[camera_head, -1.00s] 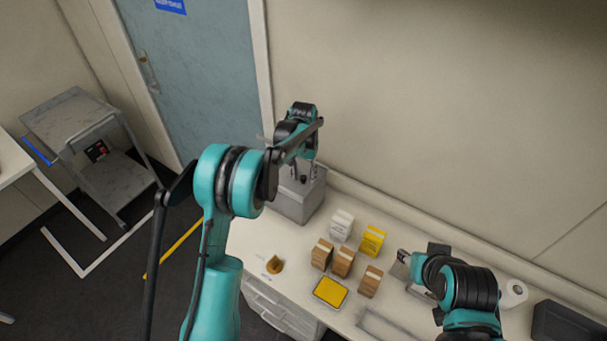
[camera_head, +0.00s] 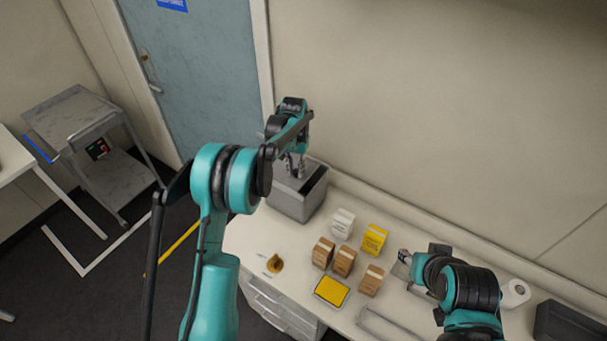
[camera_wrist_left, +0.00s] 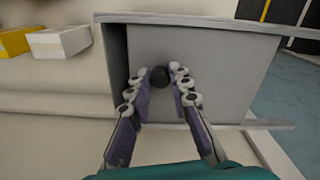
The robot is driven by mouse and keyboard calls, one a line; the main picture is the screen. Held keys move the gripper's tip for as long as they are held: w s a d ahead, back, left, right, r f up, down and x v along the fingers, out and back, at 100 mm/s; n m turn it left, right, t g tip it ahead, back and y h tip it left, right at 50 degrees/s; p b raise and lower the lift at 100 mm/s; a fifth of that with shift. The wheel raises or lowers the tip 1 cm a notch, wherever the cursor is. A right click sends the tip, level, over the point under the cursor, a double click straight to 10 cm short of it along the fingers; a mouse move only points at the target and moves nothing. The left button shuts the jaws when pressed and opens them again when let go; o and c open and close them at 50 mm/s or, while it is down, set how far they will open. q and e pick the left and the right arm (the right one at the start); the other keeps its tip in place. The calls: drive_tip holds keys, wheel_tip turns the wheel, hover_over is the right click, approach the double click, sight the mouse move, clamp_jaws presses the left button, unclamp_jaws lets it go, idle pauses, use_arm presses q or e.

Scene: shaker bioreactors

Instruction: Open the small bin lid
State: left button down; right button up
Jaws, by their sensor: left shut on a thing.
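The small bin (camera_head: 295,208) is a grey box at the back left end of the bench. Its flat grey lid (camera_wrist_left: 200,65) with a round black knob (camera_wrist_left: 159,76) fills the middle of the left wrist view. My left gripper (camera_head: 296,171) is over the bin; in the wrist view its fingers (camera_wrist_left: 160,82) are shut on the knob from both sides. A dark gap (camera_head: 316,179) shows along the right of the bin's top, and also left of the lid in the wrist view (camera_wrist_left: 117,62). My right gripper (camera_head: 404,257) hangs over the bench at right, jaws unclear.
White, yellow and brown boxes (camera_head: 343,262) stand on the bench right of the bin. A yellow-topped tray (camera_head: 332,291) and a small brown item (camera_head: 274,264) lie at the front. A wall is behind; a grey cart (camera_head: 90,135) stands at left.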

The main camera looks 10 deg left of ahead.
use_arm(q)
drive_tip(key=w+a, duration=0.1)
drive_tip(key=a, duration=0.2)
drive_tip(key=w+a+b, duration=0.1)
drive_tip(key=w+a, duration=0.1)
drive_tip(key=a, duration=0.2)
drive_tip(key=w+a, duration=0.1)
drive_tip(key=a, duration=0.3)
drive_tip(key=shift+w, duration=0.2)
drive_tip(key=c, duration=1.4)
unclamp_jaws()
drive_tip(key=shift+o, duration=0.2)
wheel_tip(320, 180, up, 12)
drive_tip(key=shift+f, duration=0.1)
